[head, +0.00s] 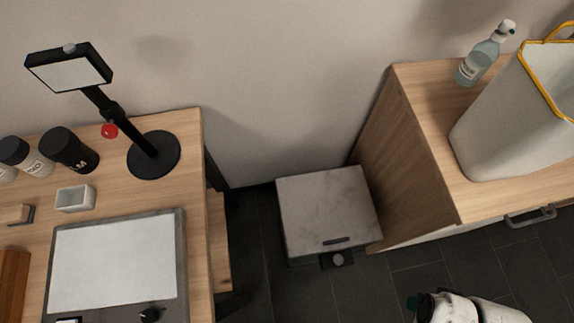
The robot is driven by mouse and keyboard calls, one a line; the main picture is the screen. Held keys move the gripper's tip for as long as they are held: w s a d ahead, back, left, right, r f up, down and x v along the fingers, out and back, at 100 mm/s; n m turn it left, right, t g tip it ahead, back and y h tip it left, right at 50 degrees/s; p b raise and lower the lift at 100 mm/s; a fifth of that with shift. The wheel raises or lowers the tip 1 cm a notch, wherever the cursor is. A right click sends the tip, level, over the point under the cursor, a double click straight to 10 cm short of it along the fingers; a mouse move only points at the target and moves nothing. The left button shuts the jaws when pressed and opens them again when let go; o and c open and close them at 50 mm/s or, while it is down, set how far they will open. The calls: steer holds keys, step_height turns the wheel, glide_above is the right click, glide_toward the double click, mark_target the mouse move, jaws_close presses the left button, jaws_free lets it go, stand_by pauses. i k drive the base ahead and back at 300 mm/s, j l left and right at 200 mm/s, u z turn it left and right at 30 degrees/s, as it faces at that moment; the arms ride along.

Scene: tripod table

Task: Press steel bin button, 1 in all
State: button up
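The steel bin (328,205) stands on the dark floor between the wooden table and the cabinet, seen from above in the head view. Its flat grey lid is down and has a dark slot near the front edge. A small round grey button (338,260) on a black mount sticks out from the bin's front, below the slot. Nothing covers the button. White and dark parts of my arm show at the bottom right edge, apart from the bin. The fingers of my gripper do not show.
The wooden table (192,130) at left holds a black lamp (153,155), a flat panel (115,262), jars and a small white dish (75,198). The cabinet (412,90) at right carries a bottle (480,62) and a pale bin (500,125). Dark tiled floor (385,295) in front is clear.

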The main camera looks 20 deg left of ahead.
mark_target(338, 259)
steer(key=k+j+z, duration=0.1)
steer(key=k+j, duration=0.85)
steer(key=j, duration=0.1)
